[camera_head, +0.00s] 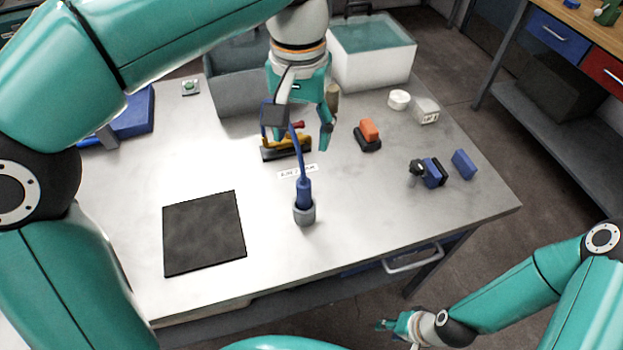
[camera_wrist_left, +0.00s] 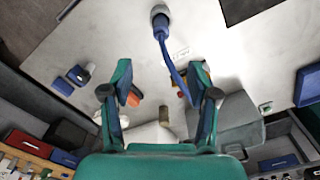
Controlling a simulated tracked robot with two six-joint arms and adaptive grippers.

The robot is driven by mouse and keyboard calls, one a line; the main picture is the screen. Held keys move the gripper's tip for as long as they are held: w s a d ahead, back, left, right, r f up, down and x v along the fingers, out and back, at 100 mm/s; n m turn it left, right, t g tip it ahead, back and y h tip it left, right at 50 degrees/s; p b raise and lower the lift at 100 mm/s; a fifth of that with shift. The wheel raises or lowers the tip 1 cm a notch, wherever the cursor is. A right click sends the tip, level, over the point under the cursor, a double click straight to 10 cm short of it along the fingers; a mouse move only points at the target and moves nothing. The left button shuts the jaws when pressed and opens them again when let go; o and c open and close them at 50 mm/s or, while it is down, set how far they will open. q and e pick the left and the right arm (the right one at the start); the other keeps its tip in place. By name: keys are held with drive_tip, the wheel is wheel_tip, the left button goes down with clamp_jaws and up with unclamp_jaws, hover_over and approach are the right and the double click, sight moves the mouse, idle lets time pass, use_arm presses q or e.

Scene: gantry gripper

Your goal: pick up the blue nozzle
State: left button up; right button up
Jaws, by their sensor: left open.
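The blue nozzle (camera_head: 303,191) stands upright in a small grey cup (camera_head: 305,216) near the table's front, its thin bent tube rising toward the gripper. It also shows at the top of the left wrist view (camera_wrist_left: 161,29), with the cup (camera_wrist_left: 159,10) beyond it. My left gripper (camera_head: 300,133) is open and empty above and behind the nozzle's body; its spread fingers (camera_wrist_left: 161,70) are apart from that body. The tube's tip overlaps the gripper's outline, so I cannot tell their exact spacing. My right gripper (camera_head: 388,326) is low, off the table's front; its jaws are too small to read.
A black mat (camera_head: 204,233) lies left of the cup. A yellow tool (camera_head: 286,150), an orange-and-black block (camera_head: 368,134) and blue clamp pieces (camera_head: 432,172) lie behind and right. Grey (camera_head: 233,95) and white (camera_head: 372,70) bins stand behind. The table's front right is clear.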

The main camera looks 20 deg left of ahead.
sight(304, 189)
use_arm(q)
wheel_tip(304, 189, down, 10)
drive_tip(key=shift+w+d+f+b, duration=0.1)
drive_tip(key=shift+f+b, duration=0.15)
drive_tip(key=shift+b, duration=0.1)
drive_tip(key=shift+w+a+f+p, duration=0.1)
drive_tip(key=shift+f+p, duration=0.15)
drive_tip(key=shift+f, duration=1.25)
drive_tip(key=shift+w+a+f+p, duration=0.1)
drive_tip(key=shift+f+p, duration=0.1)
drive_tip(key=shift+f, duration=1.3)
clamp_jaws()
drive_tip(key=shift+r, duration=0.15)
